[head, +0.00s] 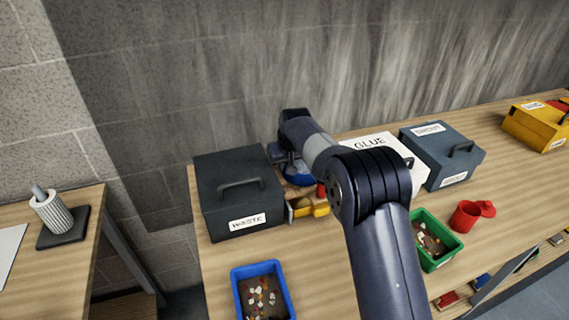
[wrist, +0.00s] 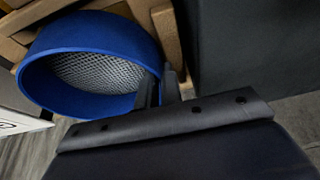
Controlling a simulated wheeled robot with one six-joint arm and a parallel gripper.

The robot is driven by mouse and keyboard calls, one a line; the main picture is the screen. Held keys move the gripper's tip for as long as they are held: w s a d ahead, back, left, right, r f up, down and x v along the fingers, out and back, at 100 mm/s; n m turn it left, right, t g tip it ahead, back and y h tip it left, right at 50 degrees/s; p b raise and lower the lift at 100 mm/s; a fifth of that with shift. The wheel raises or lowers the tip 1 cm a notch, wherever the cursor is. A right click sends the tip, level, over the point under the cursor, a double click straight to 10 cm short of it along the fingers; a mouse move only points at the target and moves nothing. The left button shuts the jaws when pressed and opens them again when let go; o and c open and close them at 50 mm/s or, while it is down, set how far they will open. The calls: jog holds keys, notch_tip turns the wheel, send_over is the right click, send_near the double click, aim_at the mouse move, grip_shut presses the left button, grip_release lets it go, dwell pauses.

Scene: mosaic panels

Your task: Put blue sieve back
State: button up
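The blue sieve (wrist: 88,38) has a round blue rim and a grey mesh. In the wrist view it lies at upper left, in front of tan wooden pieces (wrist: 168,38). My gripper (wrist: 160,88) has one finger inside the rim and one outside, with only a narrow gap between them, shut on the sieve's wall. In the head view part of the blue sieve (head: 300,176) shows between the dark WASTE box and my arm, at the back of the bench. My arm hides the rest of it and the gripper's fingertips.
The dark WASTE box (head: 240,193) stands close to the left and the white GLUE box (head: 408,165) to the right. A yellow item (head: 313,209) lies in front. A blue tray (head: 263,290), green tray (head: 434,240) and red cup (head: 465,216) stand nearer the front.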

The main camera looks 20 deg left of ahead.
jog(key=o, duration=0.4)
jog(key=b+v, duration=0.3)
jog(key=v, duration=0.7)
jog(key=shift+d+r, duration=0.25)
jog(key=shift+r, duration=0.05)
jog(key=p+x, duration=0.1)
jog(key=x, duration=0.4)
jog(key=p+x, duration=0.2)
jog(key=x, duration=0.3)
jog(key=shift+a+f, duration=0.25)
jog(key=shift+a, duration=0.05)
jog(key=shift+r+b, duration=0.4)
jog(key=shift+r, duration=0.8)
jog(key=shift+f, duration=0.1)
